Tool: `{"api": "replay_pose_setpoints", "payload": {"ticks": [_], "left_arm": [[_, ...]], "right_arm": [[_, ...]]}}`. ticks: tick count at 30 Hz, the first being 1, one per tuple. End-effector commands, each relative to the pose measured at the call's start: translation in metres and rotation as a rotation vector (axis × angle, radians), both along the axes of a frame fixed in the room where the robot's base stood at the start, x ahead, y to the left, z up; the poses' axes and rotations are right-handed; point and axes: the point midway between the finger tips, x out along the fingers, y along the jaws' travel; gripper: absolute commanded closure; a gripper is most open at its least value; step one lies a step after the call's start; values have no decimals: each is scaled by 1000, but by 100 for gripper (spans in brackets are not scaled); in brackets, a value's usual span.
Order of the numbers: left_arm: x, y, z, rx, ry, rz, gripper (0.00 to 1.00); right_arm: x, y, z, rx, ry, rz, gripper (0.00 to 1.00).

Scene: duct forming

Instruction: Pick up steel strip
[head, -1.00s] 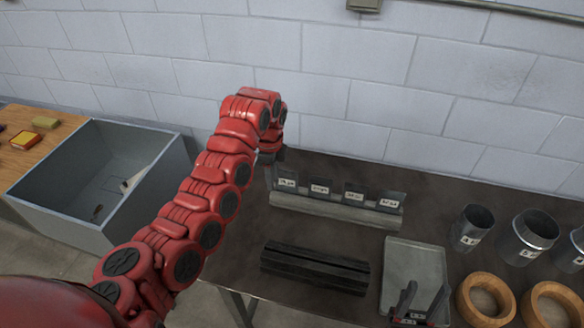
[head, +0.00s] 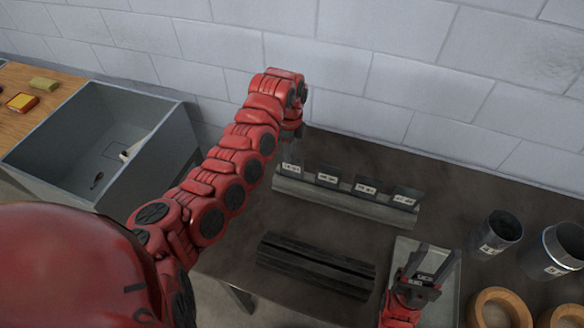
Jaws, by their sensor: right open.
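Several dark plates with white labels, which look like the steel strips, stand upright in a row in a long grey rack (head: 345,202). The leftmost plate (head: 291,170) is close under my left gripper (head: 291,150). That gripper points down at the rack's left end, and its fingers are small and partly hidden by my wrist, so I cannot tell whether it is open or touches the plate. Another plate (head: 327,178) stands to its right, with clear space around it. My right gripper (head: 430,262) is open and empty, above a grey metal tray (head: 452,290).
A black grooved bar (head: 315,265) lies in front of the rack on the dark table (head: 240,245). Metal cylinders (head: 497,232) and wooden rings (head: 500,310) stand at the right. A grey bin (head: 85,150) stands at the left. A block wall rises behind the table.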

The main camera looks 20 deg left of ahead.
Motion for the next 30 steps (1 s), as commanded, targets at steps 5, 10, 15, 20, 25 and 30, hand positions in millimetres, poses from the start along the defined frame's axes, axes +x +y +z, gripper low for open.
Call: {"api": "replay_pose_setpoints", "payload": {"ticks": [5,10,15,20,25,30], "left_arm": [[0,-1,-23,0,-1,-2,61],[2,-1,-34,2,0,-3,61],[6,-3,-63,2,2,-3,61],[7,-4,-78,-1,-1,-2,61],[8,-4,-77,0,-2,-2,61],[7,-4,-77,0,-1,-2,61]], "right_arm": [[0,0,-6,0,0,0,50],[0,0,-12,0,0,0,50],[0,0,-35,0,0,0,50],[0,0,-40,0,0,0,50],[0,0,-38,0,0,0,50],[0,0,-38,0,0,0,50]]}}
